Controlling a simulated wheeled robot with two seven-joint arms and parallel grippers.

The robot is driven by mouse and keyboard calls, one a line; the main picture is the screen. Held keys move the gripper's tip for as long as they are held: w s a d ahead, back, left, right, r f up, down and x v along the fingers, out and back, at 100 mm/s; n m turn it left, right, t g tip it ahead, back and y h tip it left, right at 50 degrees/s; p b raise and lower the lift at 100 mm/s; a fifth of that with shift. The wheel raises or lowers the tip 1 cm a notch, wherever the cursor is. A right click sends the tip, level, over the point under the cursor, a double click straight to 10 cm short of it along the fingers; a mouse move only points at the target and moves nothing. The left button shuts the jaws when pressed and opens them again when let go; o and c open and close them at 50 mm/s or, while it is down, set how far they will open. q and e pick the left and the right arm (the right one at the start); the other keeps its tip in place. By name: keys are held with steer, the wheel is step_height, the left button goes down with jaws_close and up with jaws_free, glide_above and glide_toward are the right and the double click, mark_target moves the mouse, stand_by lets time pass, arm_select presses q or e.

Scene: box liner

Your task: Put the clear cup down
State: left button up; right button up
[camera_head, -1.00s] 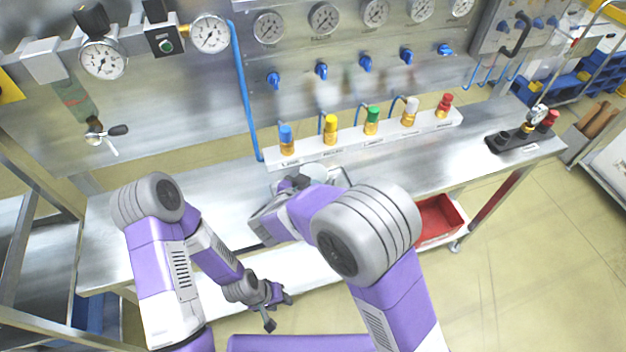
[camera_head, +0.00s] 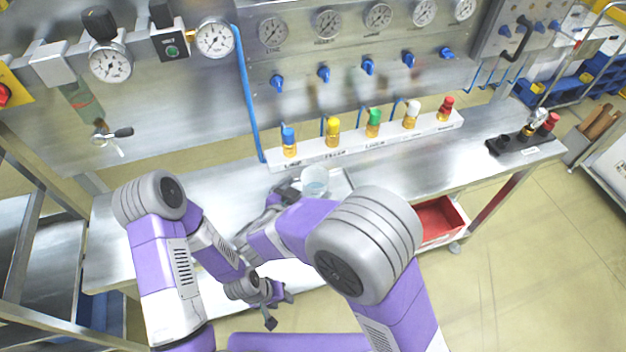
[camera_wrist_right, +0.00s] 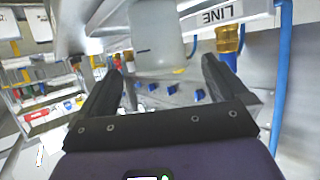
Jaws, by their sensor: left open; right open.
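The clear cup (camera_head: 315,181) stands upright on the metal workbench (camera_head: 215,187), just in front of the white valve strip. My right gripper (camera_head: 290,190) is beside the cup on its left, partly hidden by my right arm. In the right wrist view the cup (camera_wrist_right: 157,35) shows upside down, beyond the tips of my open right gripper (camera_wrist_right: 162,68). A gap shows between the fingers, with nothing held. My left gripper (camera_head: 279,309) is open and empty, low in front of the bench's front edge.
A white strip (camera_head: 345,153) with several coloured-cap valves runs along the back of the bench. Gauges and blue knobs are on the panel behind. A red bin (camera_head: 438,219) sits below the bench. The bench right of the cup is clear up to a black fitting (camera_head: 520,142).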

steer(key=p+v, duration=0.1)
steer(key=v, duration=0.5)
steer(key=shift+r, duration=0.1)
stand_by(0.3)
